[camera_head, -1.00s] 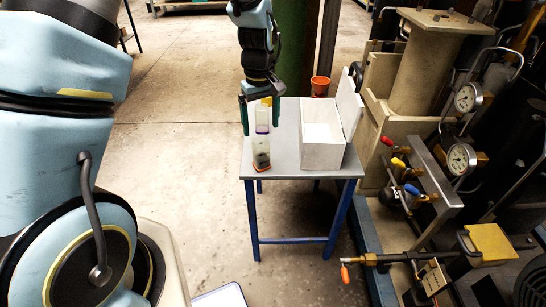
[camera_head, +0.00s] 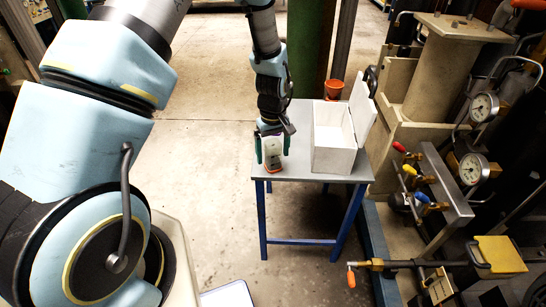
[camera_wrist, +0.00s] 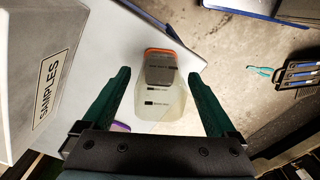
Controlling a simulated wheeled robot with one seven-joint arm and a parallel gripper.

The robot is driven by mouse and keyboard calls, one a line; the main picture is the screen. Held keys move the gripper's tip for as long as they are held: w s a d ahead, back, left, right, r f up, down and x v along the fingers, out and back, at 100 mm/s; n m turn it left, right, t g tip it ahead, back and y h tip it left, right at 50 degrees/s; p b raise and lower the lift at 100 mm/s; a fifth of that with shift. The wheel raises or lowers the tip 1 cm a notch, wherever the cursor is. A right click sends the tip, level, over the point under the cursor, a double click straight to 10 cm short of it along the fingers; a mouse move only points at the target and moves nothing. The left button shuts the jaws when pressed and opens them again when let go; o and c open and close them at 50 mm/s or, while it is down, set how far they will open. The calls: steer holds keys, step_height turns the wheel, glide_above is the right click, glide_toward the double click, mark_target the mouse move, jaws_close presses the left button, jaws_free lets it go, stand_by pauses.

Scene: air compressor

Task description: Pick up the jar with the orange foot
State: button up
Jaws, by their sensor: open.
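The jar with the orange foot (camera_wrist: 160,92) is pale and translucent with dark marks. It stands on the small grey table and also shows in the head view (camera_head: 272,157), low between my fingers. Its orange foot (camera_wrist: 160,51) points away from my gripper in the wrist view. My gripper (camera_wrist: 159,74) has two green fingers, open, one on each side of the jar, with a visible gap on both sides. My gripper (camera_head: 273,153) hides the jar's upper part in the head view. A small purple patch (camera_wrist: 121,126) shows beside the left finger, mostly hidden.
A white open box (camera_head: 334,160), labelled SAMPLES in the wrist view (camera_wrist: 35,70), stands right of the jar on the table (camera_head: 300,172). An orange pot (camera_head: 334,89) is behind it. Gauges and valves (camera_head: 440,190) crowd the right.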

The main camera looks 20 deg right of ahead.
jaws_close()
stand_by(0.7)
